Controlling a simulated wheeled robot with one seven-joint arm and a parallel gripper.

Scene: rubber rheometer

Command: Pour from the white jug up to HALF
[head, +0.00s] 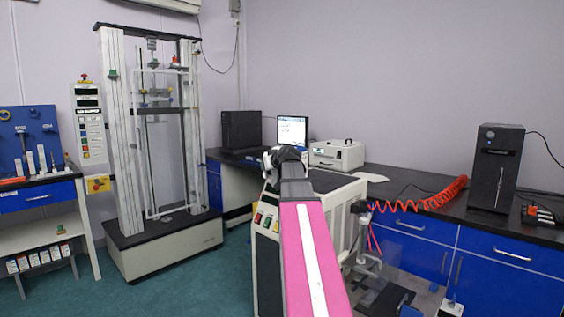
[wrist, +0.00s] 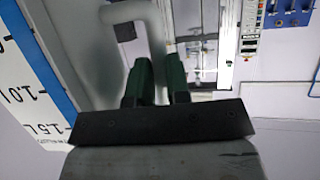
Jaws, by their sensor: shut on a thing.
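In the wrist view, my gripper (wrist: 160,62) shows its two dark green fingers on either side of a pale, bent bar, which looks like the handle of the white jug (wrist: 130,15). The fingers are shut on it. At the left edge of the wrist view is a white surface with a blue strip and a printed litre scale (wrist: 40,95), reading 1.0 and 1.5 L; I cannot tell whether it belongs to the jug. In the head view my own pink arm hides the gripper, and I cannot make out the jug there. No HALF mark shows.
A black bench top (head: 400,190) over blue cabinets runs along the back and right. On it stand a monitor (head: 292,132), a white instrument (head: 337,154), a black tower (head: 496,168) and a red coiled hose (head: 425,202). A tall testing frame (head: 122,140) stands left. Green floor lies between.

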